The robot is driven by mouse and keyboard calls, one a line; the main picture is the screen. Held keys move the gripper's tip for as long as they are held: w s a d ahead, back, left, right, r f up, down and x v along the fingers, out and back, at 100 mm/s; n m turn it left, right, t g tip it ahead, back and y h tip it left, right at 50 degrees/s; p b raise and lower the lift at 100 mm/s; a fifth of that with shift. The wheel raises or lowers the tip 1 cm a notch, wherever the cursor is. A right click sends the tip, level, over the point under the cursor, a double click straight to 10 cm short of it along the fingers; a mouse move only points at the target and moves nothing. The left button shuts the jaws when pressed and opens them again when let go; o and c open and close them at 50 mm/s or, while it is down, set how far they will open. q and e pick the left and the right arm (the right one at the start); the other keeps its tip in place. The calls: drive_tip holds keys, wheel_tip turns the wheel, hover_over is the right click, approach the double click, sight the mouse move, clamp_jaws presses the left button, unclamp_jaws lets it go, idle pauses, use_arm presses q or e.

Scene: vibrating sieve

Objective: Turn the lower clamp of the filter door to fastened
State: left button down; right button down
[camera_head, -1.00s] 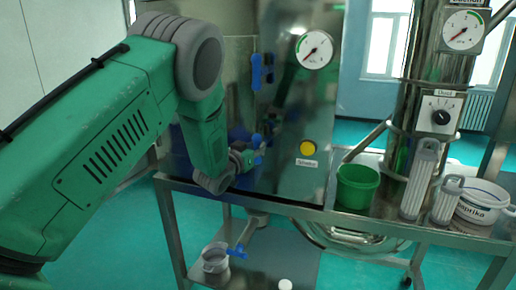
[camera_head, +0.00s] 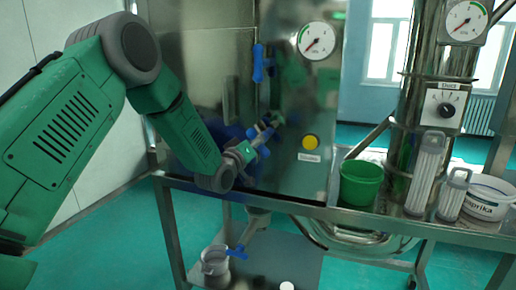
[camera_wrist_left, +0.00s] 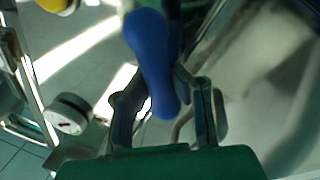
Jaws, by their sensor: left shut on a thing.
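The lower clamp is a blue handle at the edge of the metal filter door (camera_head: 213,62), partly hidden by my gripper in the head view. In the left wrist view the blue lower clamp (camera_wrist_left: 155,60) fills the space between the fingers. My left gripper (camera_head: 262,141) is shut on this clamp; its two dark fingers also show on either side of the handle in the left wrist view. The upper clamp (camera_head: 259,63), also blue, stands roughly upright above it on the same edge. My right gripper is not in view.
A gauge (camera_head: 318,41) and a yellow button (camera_head: 310,142) are on the metal housing to the right. A green bucket (camera_head: 360,184), clear cylinders and a white tub (camera_head: 487,200) stand on the metal table.

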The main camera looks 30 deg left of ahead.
use_arm(q)
drive_tip(key=n+b, duration=0.2)
drive_tip(key=f+n+y+b, duration=0.1)
drive_tip(key=n, duration=0.2)
drive_tip(key=f+n+b, duration=0.1)
drive_tip(key=n+b, duration=0.1)
drive_tip(key=shift+s+a+n+y+b, duration=0.2)
drive_tip(key=shift+n+y+b, duration=0.1)
drive_tip(key=shift+y+b, duration=0.1)
drive_tip(key=shift+n+y+b, duration=0.6)
drive_tip(key=shift+n+b, duration=1.45)
drive_tip(key=shift+n, duration=0.55)
drive_tip(key=c, duration=1.6)
unclamp_jaws()
drive_tip(key=shift+o, duration=1)
drive_tip(key=shift+r, duration=0.1)
drive_tip(key=shift+w+r, duration=0.1)
drive_tip(key=shift+r, duration=0.05)
